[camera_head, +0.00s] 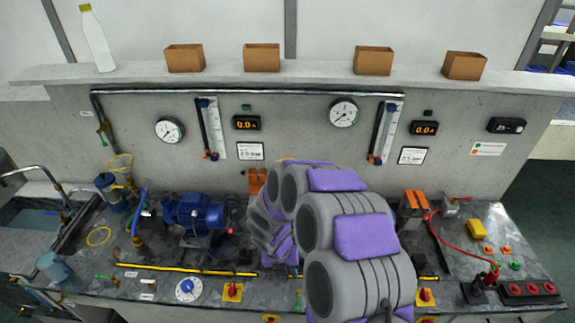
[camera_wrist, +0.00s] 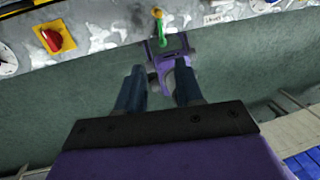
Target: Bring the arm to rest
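My arm, grey with purple pads, rises through the middle of the head view and covers part of the bench. My gripper (camera_wrist: 159,82) shows in the wrist view with its two dark blue fingers apart. I see nothing held between them. Past the fingertips is a purple forked part (camera_wrist: 168,50), and a green handle with a yellow end (camera_wrist: 160,28) shows at its top. I cannot tell whether these touch. The gripper itself is hidden or not distinct in the head view.
The workbench (camera_head: 120,288) carries a blue pump (camera_head: 194,214), a white dial (camera_head: 188,288), red knobs on yellow plates (camera_head: 232,292) and a red cable (camera_head: 445,240). Gauges (camera_head: 169,130) hang on the back panel. Green floor (camera_wrist: 245,75) lies in front of the bench edge.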

